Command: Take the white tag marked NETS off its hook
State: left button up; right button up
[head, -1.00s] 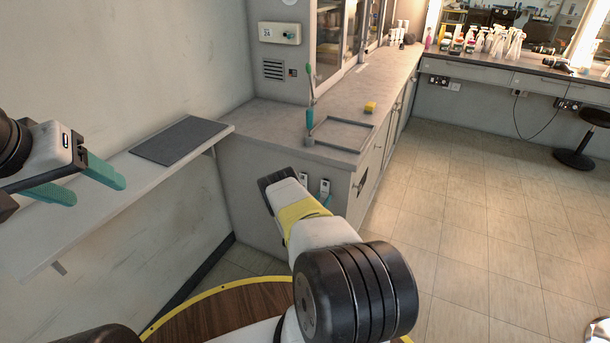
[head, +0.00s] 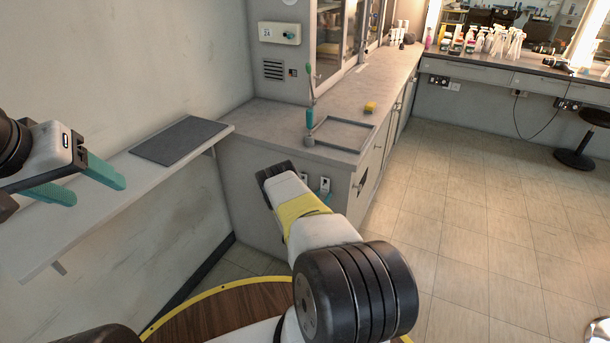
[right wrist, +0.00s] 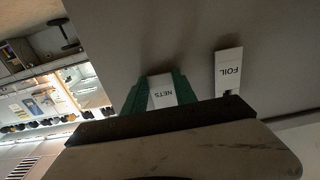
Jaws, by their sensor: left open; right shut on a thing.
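The white NETS tag (right wrist: 162,92) shows upside down in the right wrist view, between the green fingers of my right gripper (right wrist: 158,90). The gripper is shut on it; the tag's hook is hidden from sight. A white FOIL tag (right wrist: 228,68) hangs beside it, apart from the fingers. My left gripper (head: 88,184) is open and empty at the left, above the wall shelf.
The wall shelf (head: 105,205) carries a dark mat (head: 182,140). The grey counter (head: 338,98) holds a tray frame (head: 342,134) and a yellow block (head: 370,107).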

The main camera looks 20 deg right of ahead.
jog(key=shift+r, duration=0.1)
jog(key=shift+v, duration=2.5)
jog(key=shift+a, duration=0.1)
jog(key=shift+v, duration=2.4)
jog(key=shift+s, duration=0.1)
